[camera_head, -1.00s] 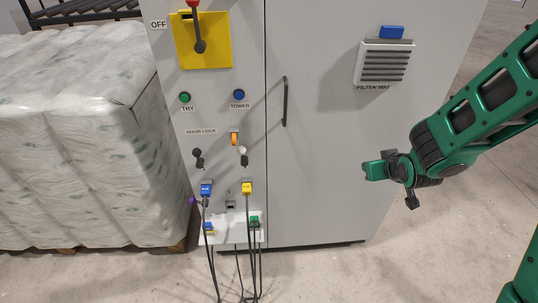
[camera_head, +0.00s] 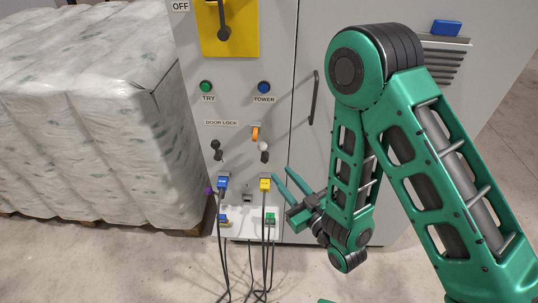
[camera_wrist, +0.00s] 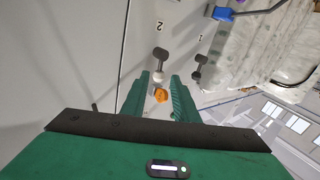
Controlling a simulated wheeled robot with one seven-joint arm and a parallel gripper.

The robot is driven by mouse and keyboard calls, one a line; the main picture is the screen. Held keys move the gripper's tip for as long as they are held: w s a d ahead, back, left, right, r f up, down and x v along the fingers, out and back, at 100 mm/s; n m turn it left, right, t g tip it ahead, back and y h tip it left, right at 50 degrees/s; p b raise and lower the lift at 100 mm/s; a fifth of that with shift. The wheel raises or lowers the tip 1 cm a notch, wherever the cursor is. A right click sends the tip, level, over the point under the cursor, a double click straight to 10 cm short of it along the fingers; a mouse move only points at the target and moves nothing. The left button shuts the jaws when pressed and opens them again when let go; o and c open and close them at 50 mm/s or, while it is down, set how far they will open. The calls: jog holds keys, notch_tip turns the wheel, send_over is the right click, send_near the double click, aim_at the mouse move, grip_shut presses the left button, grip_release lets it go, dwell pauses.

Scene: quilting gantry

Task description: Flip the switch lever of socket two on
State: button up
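The switch lever of socket two (camera_head: 264,156) is a dark handle with a pale round knob above it, on the grey cabinet front. In the wrist view this lever (camera_wrist: 160,54) stands beside the printed "2", its dark end pointing away from the pale knob. The yellow plug (camera_head: 265,184) sits below it. The all-dark lever of socket one (camera_head: 216,150) is to its left; in the wrist view it (camera_wrist: 199,67) is beside the "1". My gripper (camera_head: 283,175) is open and empty, below and right of the lever in the head view. In the wrist view the pale knob appears between the fingertips (camera_wrist: 159,79); contact is not visible.
An orange latch (camera_head: 255,132) is just above the lever. A blue plug (camera_head: 223,183) and hanging black cables (camera_head: 264,260) are below. A door handle (camera_head: 314,98) is to the right. Wrapped bales (camera_head: 90,110) stand left.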

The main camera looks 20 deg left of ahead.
aim_at(263, 151)
jog(key=x, duration=1)
jog(key=shift+a+r, duration=0.1)
grip_shut()
